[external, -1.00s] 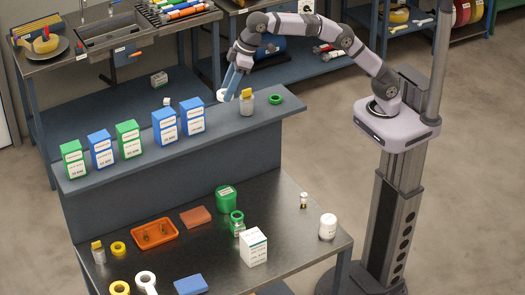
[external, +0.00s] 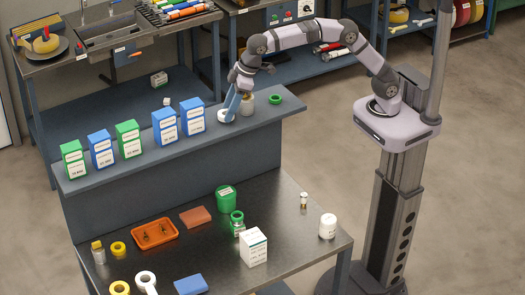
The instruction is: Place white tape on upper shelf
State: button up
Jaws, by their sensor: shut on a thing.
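The white tape (external: 224,117) is a small white ring at the right part of the upper shelf (external: 193,148). It is at the shelf surface, but I cannot tell if it rests fully on it. My gripper (external: 229,112) points down with blue fingers and is shut on the tape; the fingers hide part of the ring. Another white tape roll (external: 146,281) lies on the lower table near its front edge.
A yellow-lidded jar (external: 247,106) stands close right of my gripper, partly hidden, with a green ring (external: 275,99) beyond. A blue box (external: 192,117) stands close left, in a row of blue and green boxes. The lower table (external: 280,205) holds several items.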

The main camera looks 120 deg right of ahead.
jog(key=shift+f, duration=0.35)
jog(key=shift+f, duration=0.2)
jog(key=o, duration=1.1)
jog(key=shift+s+r, duration=0.15)
jog(key=shift+r, duration=0.45)
jog(key=b+v, duration=0.2)
jog(key=v, duration=0.9)
jog(key=shift+a, duration=0.15)
